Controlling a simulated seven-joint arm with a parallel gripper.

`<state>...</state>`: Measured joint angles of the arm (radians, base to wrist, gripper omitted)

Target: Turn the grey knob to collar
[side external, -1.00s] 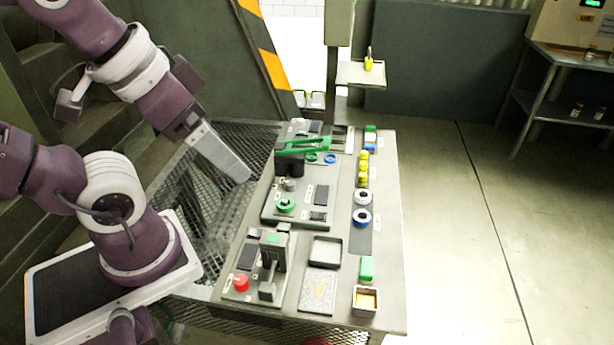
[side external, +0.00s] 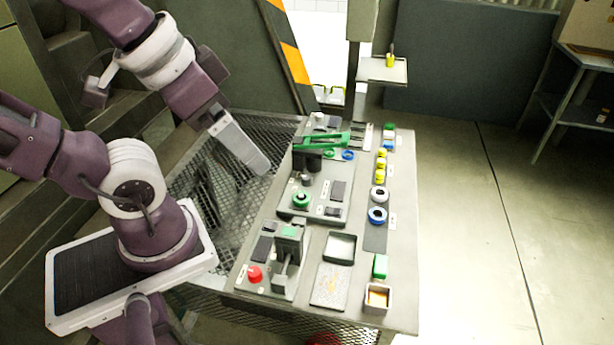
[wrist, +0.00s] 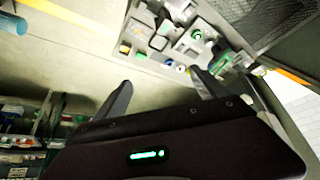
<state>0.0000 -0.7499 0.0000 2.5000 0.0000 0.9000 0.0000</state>
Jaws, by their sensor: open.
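A small grey knob (side external: 307,179) stands on the grey panel (side external: 325,215) of the bench in the side view, just behind a green round collar-like piece (side external: 301,200). It is too small to read its turn angle, and I cannot tell which part is the collar the task names. My gripper (side external: 266,171) is left of this panel, above the mesh, apart from the knob. In the wrist view my gripper (wrist: 161,78) has its two fingers spread with nothing between them. The panel is beyond the fingertips there; I cannot make out the grey knob in that view.
A green lever (side external: 322,141) on a dark block stands behind the knob. A front station has a red button (side external: 254,273) and an upright press (side external: 288,245). Yellow pieces (side external: 381,165), rings and an open tray (side external: 340,247) are to the right. Mesh (side external: 205,185) lies left.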

